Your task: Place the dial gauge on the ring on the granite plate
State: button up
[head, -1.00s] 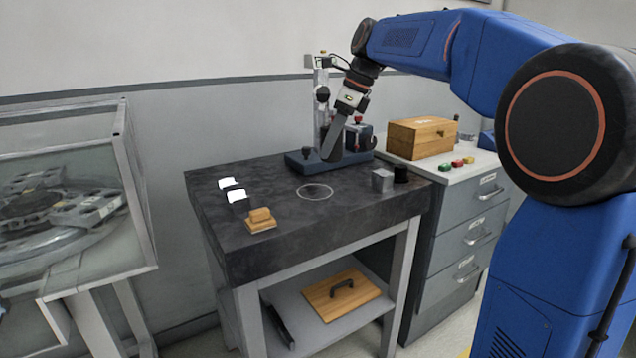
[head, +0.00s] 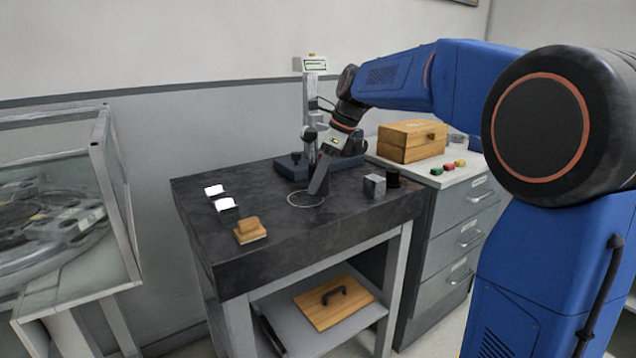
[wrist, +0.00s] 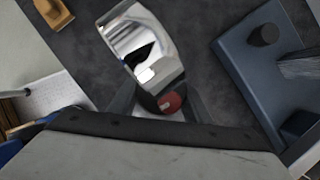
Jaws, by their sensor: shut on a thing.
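The granite plate (head: 270,255) is the dark speckled tabletop. My gripper (head: 317,190) points down over the ring's right side. In the wrist view my gripper (wrist: 165,104) is shut on the dial gauge (wrist: 143,47), a shiny metal piece with a red part between the fingers. In the head view the gauge is hidden by the gripper. The gap between gauge and plate cannot be judged.
A blue stand base (head: 290,168) with a column stands behind the ring. A grey cube (head: 374,187) and black cylinder (head: 393,178) stand to the right. A wooden box (head: 407,146) sits on the cabinet.

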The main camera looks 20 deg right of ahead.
jog(key=shift+f, duration=0.55)
jog(key=o, duration=1.4)
jog(key=shift+f, duration=0.15)
